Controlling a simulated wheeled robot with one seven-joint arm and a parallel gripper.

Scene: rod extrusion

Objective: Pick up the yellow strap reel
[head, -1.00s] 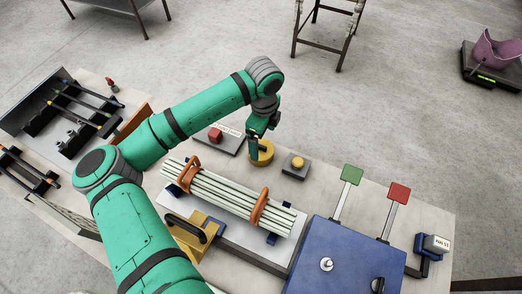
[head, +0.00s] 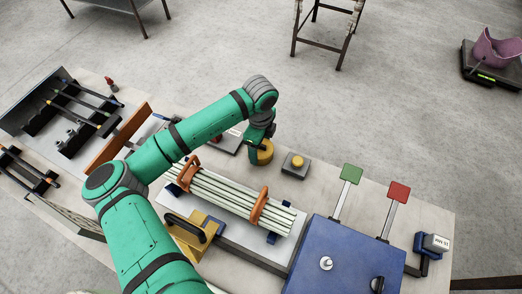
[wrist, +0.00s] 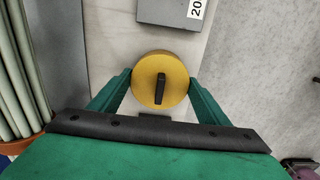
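The yellow strap reel (head: 266,155) stands on the workbench behind the bundle of rods, partly hidden by my gripper in the head view. In the wrist view the reel (wrist: 148,70) is a round yellow disc with a black upright handle (wrist: 161,88) on its top. My gripper (wrist: 160,82) is open, with one green finger on the left and one on the right of the reel. In the head view my gripper (head: 262,142) points down right at the reel. I cannot tell whether the fingers touch it.
A pale rod bundle (head: 225,195) with orange straps lies in front of the reel. A yellow button on a grey box (head: 296,166) is just right of it. A blue machine (head: 340,262) stands at front right, with green (head: 352,174) and red (head: 399,193) paddles.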

